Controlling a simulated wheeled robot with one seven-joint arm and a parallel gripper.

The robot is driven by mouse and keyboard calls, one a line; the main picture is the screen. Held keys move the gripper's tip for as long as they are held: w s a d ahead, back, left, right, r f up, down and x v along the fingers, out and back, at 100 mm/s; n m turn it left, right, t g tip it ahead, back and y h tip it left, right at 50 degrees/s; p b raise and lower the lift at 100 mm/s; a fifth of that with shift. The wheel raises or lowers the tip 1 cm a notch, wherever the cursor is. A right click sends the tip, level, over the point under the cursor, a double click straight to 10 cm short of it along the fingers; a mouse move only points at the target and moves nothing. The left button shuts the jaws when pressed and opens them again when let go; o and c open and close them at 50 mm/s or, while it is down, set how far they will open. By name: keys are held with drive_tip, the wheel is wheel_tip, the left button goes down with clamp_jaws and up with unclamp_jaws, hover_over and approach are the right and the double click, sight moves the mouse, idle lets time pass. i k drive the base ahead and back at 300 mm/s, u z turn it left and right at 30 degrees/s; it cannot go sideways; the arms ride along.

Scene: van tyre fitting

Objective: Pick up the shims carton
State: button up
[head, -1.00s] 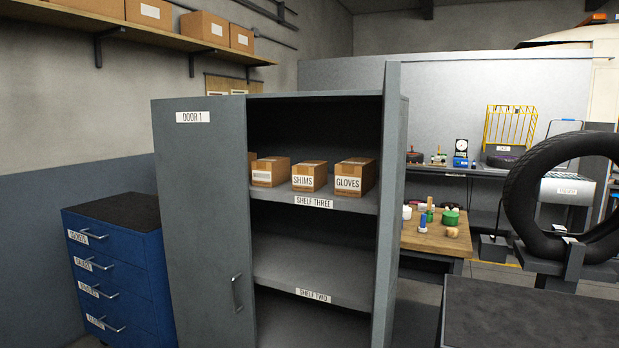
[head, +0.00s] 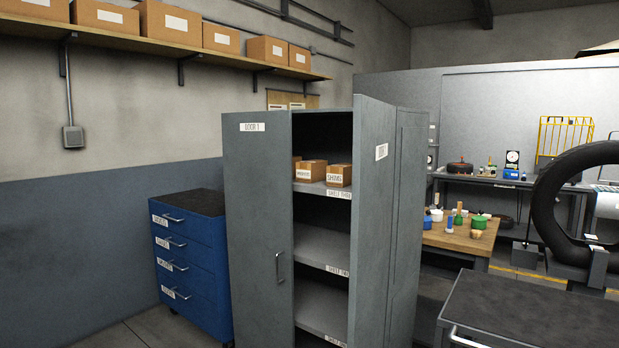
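The shims carton (head: 339,175) is a small brown cardboard box with a white label. It stands on shelf three (head: 311,187) of the grey cabinet, next to the inner face of the right-hand door. Another brown carton (head: 310,170) stands to its left, and part of one more shows behind that. The gloves carton is hidden behind the right-hand door. The left door (head: 257,200), marked DOOR 1, and the right door (head: 375,220) both stand open. My gripper is not in view.
A blue drawer cabinet (head: 190,250) stands left of the cabinet. A dark-topped bench (head: 530,310) fills the lower right, with a large tyre (head: 550,205) behind it. A wooden table (head: 465,238) with small containers stands right of the cabinet. Boxes line a high wall shelf (head: 190,50).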

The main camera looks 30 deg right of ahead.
sight(339, 175)
drive_tip(key=u, duration=0.55)
drive_tip(key=i, duration=2.35)
drive_tip(key=z, duration=1.15)
drive_tip(key=i, duration=0.75)
drive_tip(key=z, duration=0.9)
